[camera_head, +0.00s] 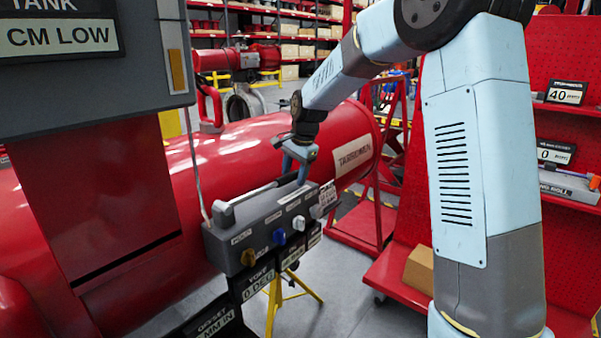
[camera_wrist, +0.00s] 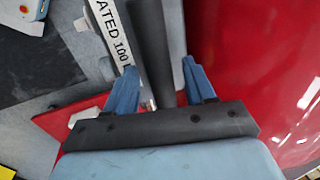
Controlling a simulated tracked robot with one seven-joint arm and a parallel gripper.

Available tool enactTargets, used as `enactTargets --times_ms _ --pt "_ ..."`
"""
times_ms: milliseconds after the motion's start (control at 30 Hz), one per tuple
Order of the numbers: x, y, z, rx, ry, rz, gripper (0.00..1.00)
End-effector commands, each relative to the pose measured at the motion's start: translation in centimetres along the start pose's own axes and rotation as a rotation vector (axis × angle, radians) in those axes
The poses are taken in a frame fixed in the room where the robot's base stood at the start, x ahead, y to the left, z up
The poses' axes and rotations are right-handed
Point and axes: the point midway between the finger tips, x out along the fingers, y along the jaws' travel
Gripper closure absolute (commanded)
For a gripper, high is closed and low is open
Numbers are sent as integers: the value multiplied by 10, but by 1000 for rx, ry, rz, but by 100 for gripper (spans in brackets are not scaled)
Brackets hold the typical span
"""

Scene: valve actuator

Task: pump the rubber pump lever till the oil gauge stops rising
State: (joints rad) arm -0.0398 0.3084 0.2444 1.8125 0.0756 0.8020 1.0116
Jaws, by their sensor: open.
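My gripper (camera_head: 300,155) is above the right end of a grey control box on the side of the red actuator. In the wrist view its two blue fingers (camera_wrist: 162,88) are open, one on each side of a dark round bar, which looks like the rubber pump lever (camera_wrist: 152,42). I see a gap by the right finger; contact at the left finger is unclear. A grey panel (camera_head: 145,60) at the upper left has a yellow strip (camera_head: 176,70); I cannot tell whether this is the oil gauge.
The control box (camera_head: 275,228) has yellow, blue and white knobs on its front and a grey handle at its left end. The large red cylinder (camera_head: 245,145) lies close behind it. A yellow stand (camera_head: 290,300) is below. Red racks stand to the right.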

Motion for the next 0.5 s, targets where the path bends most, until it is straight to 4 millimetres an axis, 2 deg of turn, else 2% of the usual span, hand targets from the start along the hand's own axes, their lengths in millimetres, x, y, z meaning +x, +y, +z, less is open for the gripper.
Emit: enactTargets --times_ms 200,500 --pt "0 0 0 0 0 0 48" --pt "0 0 0 0 0 0 76"
